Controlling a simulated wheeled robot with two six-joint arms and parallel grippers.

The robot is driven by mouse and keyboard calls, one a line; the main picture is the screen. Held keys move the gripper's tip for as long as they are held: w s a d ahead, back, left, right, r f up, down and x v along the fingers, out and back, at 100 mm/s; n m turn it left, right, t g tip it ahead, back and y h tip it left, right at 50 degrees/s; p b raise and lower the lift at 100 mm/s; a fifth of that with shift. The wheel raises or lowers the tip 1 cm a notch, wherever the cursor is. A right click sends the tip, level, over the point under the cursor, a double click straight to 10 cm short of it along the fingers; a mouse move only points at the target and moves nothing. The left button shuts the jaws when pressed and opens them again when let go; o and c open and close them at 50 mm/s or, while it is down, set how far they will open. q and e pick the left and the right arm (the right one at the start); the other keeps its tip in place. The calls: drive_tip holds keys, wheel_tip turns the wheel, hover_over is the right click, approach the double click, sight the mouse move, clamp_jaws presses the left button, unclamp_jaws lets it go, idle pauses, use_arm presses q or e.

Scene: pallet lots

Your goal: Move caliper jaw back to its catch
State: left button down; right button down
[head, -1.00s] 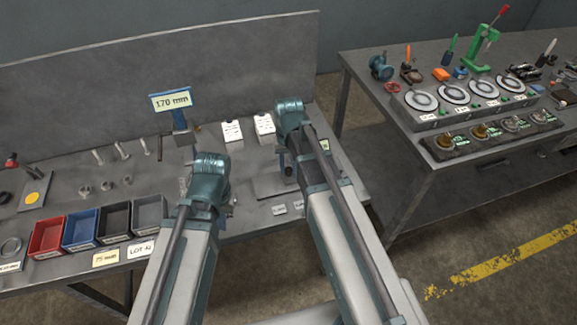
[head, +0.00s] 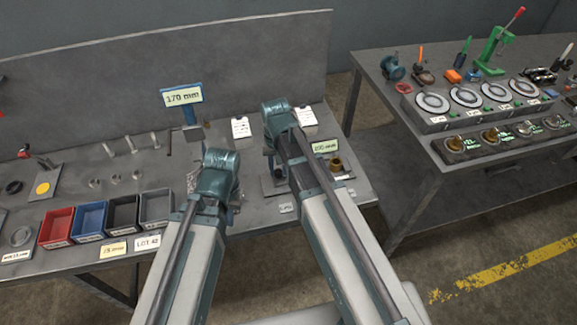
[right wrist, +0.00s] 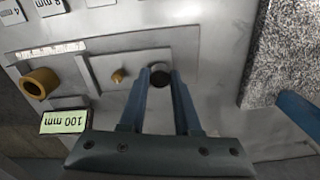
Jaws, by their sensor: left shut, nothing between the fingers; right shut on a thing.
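In the right wrist view my right gripper (right wrist: 160,78) is shut on a dark round knob (right wrist: 160,74) over a grey metal plate (right wrist: 108,98). I take the knob to be on the caliper jaw; the jaw's shape is hidden by the fingers. A small brass pin (right wrist: 118,76) stands left of the fingers, apart from them. In the head view the right arm hides most of this fixture. My left gripper (head: 236,195) is shut and empty, its fingertips mostly hidden by its wrist.
Red, blue, black and grey bins (head: 107,218) line the bench's front left. A 170 mm sign (head: 182,97) and white cards (head: 241,127) stand behind the arms. A granite-like block (right wrist: 282,55) is right of my right gripper. A second bench (head: 460,105) stands at right.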

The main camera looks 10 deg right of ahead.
drive_tip(key=shift+a, duration=0.25)
use_arm(q)
drive_tip(key=shift+a, duration=0.1)
use_arm(e)
drive_tip(key=c, duration=0.6)
unclamp_jaws()
drive_tip(key=shift+a, duration=0.1)
use_arm(q)
drive_tip(key=shift+r, duration=0.15)
use_arm(e)
drive_tip(key=shift+r, duration=0.15)
use_arm(q)
drive_tip(key=shift+r+p, duration=0.55)
drive_tip(key=shift+p, duration=0.2)
use_arm(e)
drive_tip(key=shift+r, duration=0.55)
use_arm(q)
wheel_tip(320, 180, up, 12)
drive_tip(key=p, duration=1.2)
drive_tip(key=shift+r, duration=0.2)
use_arm(e)
wheel_tip(320, 180, up, 12)
drive_tip(key=shift+r, duration=0.25)
